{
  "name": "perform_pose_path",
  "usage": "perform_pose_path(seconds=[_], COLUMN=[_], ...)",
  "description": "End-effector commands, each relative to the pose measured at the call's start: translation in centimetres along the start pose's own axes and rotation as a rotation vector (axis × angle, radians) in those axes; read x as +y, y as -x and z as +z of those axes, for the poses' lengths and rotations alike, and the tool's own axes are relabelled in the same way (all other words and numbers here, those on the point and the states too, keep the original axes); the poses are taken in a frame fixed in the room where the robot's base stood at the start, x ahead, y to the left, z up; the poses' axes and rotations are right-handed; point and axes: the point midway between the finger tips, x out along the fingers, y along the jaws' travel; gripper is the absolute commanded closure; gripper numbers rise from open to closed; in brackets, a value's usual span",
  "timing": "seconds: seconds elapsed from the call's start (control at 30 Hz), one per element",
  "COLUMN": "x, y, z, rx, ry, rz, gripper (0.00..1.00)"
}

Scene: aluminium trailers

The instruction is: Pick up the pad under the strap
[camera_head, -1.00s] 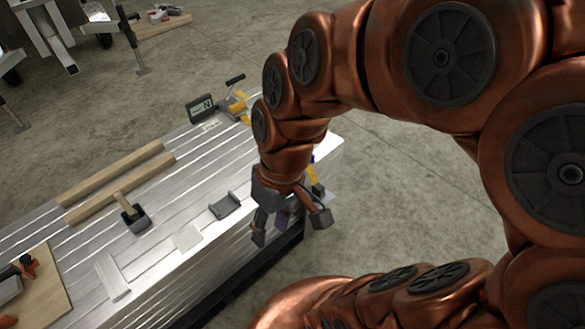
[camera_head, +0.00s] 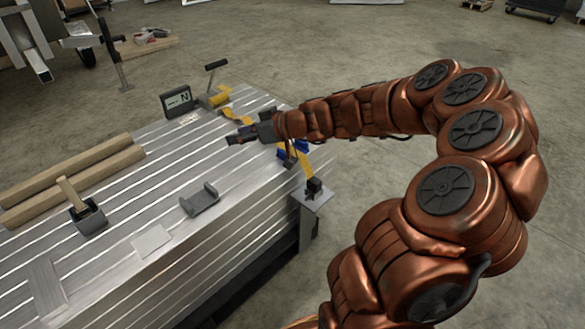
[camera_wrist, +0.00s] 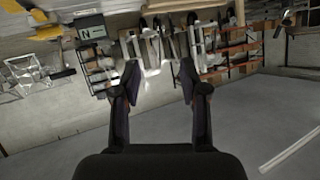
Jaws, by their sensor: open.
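A yellow strap (camera_head: 308,169) hangs over the near right edge of the aluminium trailer deck (camera_head: 165,200), with another yellow length (camera_head: 236,116) on the far side of my gripper. A blue piece (camera_head: 300,147), perhaps the pad, shows beside the strap; its full shape is partly hidden behind my wrist. My gripper (camera_head: 233,139) is stretched out level over the deck, pointing left, with nothing between its fingers. In the wrist view my gripper (camera_wrist: 160,76) has its two fingers well apart. The strap's yellow parts (camera_wrist: 52,31) show at upper left there; no pad is clear.
A digital level (camera_head: 177,101) and yellow ratchet (camera_head: 219,95) stand at the far edge. Wooden beams (camera_head: 75,180), a dark block with a wooden handle (camera_head: 85,212) and a grey bracket (camera_head: 199,199) lie on the deck. A dark fitting (camera_head: 314,188) sits at the corner.

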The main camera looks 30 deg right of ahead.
Motion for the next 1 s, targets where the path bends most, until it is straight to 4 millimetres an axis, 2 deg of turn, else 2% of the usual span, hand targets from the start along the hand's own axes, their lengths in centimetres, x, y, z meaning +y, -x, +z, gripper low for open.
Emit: perform_pose_path(seconds=[0.03,0.2,0.3,0.4,0.57,1.0], x=[3.3,11.9,15.5,17.8,19.2,20.4], y=[-0.6,0.1,0.8,1.5,1.9,-1.0], z=[3.1,8.8,11.8,13.9,15.1,15.2], rx=[0.027,0.074,0.079,0.074,0.071,0.067], ry=[-0.004,0.009,0.011,0.014,0.016,0.017], rz=[0.052,0.221,0.296,0.349,0.381,0.379], gripper=[0.56,0.56,0.56,0.56,0.56,0.56])
